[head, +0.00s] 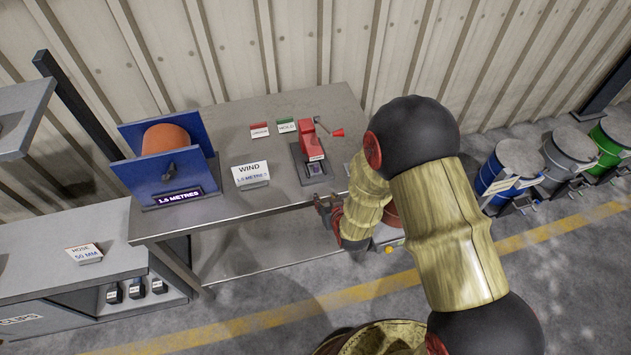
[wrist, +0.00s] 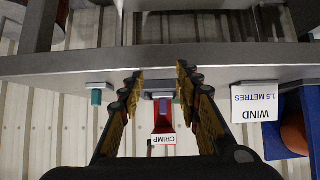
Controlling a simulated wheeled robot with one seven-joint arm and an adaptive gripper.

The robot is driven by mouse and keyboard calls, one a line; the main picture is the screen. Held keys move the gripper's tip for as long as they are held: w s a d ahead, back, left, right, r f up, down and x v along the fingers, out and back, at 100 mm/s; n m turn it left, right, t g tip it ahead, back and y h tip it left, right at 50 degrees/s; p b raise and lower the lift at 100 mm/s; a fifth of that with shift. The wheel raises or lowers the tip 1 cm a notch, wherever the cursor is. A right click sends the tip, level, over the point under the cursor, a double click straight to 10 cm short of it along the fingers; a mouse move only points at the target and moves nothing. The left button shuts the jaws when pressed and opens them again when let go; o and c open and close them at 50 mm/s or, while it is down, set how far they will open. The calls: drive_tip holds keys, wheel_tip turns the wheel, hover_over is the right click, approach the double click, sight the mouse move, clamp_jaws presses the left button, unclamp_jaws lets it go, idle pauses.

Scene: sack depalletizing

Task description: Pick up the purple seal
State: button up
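The purple seal (head: 314,168) is a small dark purple piece on a light plate at the front of the red crimp press (head: 309,143) in the head view. In the upside-down wrist view a small purple patch (wrist: 163,104) shows between the fingers, by the red press above the CRIMP sign (wrist: 162,139). My gripper (head: 328,207) is at the front edge of the bench, short of the seal. In the wrist view my gripper (wrist: 160,80) has its two fingers well apart with nothing held between them.
The grey bench (head: 230,125) carries a blue reel stand (head: 168,185) with an orange drum, a WIND sign (head: 250,173), and red and green signs. Blue, grey and green drums stand on the floor at right. A lower bench with a HOSE sign (head: 84,253) is at left.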

sight(316, 167)
drive_tip(key=w+r+t, duration=0.1)
drive_tip(key=r, duration=0.1)
drive_tip(key=w+r, duration=0.1)
drive_tip(key=r, duration=0.1)
drive_tip(key=w+a+r+t, duration=0.1)
drive_tip(key=shift+w+r+t+y, duration=0.15)
drive_tip(key=shift+r+t+y, duration=0.15)
drive_tip(key=shift+r+y, duration=0.1)
drive_tip(key=shift+w+a+r, duration=0.1)
drive_tip(key=shift+w+r, duration=0.05)
drive_tip(key=shift+w, duration=0.15)
drive_tip(key=x, duration=0.5)
drive_tip(key=b+x, duration=0.1)
drive_tip(key=x, duration=0.1)
drive_tip(key=shift+w+a+r, duration=0.2)
drive_tip(key=shift+w, duration=0.1)
drive_tip(key=shift+c, duration=1.2)
clamp_jaws()
